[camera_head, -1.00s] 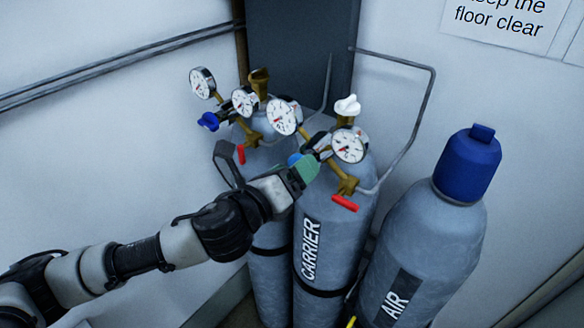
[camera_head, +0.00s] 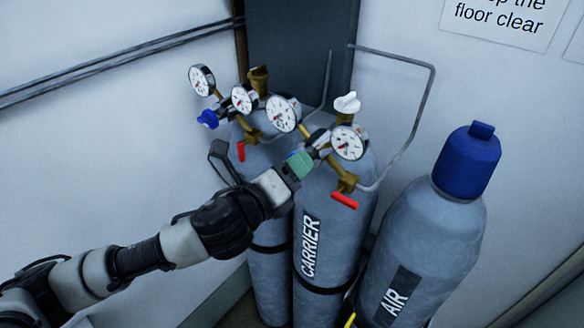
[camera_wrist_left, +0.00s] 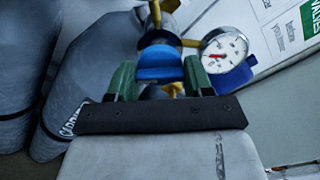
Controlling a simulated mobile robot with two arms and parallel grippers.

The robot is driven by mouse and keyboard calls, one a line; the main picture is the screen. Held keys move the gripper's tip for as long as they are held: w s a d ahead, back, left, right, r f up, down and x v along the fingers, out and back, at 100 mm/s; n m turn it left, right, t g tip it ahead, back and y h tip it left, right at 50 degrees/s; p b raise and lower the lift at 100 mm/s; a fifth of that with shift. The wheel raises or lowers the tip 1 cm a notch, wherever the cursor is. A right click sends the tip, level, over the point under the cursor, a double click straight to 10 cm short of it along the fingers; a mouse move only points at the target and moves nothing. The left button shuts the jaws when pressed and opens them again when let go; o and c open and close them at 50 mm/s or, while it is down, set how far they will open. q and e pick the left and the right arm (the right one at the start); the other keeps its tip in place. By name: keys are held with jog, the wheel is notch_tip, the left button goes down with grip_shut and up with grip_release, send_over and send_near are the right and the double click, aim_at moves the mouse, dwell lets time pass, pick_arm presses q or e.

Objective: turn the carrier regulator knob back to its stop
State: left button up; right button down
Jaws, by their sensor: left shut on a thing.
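The carrier cylinder (camera_head: 318,262) stands in the middle, with its name on the front. Its regulator bears two round gauges; one gauge (camera_head: 348,142) is on the right in the head view. My left gripper (camera_head: 302,164) reaches in from the left and is at the regulator's front. In the left wrist view its green fingers (camera_wrist_left: 160,78) are on both sides of the blue knob (camera_wrist_left: 160,62), shut on it. In the head view the gripper hides the knob. My right gripper is in neither view.
A cylinder marked AIR (camera_head: 415,248) with a blue cap stands at the right. Another cylinder with gauges and a blue knob (camera_head: 208,119) is behind left. A red lever (camera_head: 344,201) and a bent grey pipe (camera_head: 432,88) are close to the carrier regulator.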

pick_arm(q)
jog(key=shift+f+n, duration=0.1)
jog(key=shift+n, duration=12.9)
jog(key=o, duration=0.9)
jog(key=shift+o, duration=0.2)
jog(key=b+v, duration=0.4)
jog(key=v, duration=0.6)
jog(key=shift+s+a, duration=0.2)
jog(key=shift+s, duration=0.1)
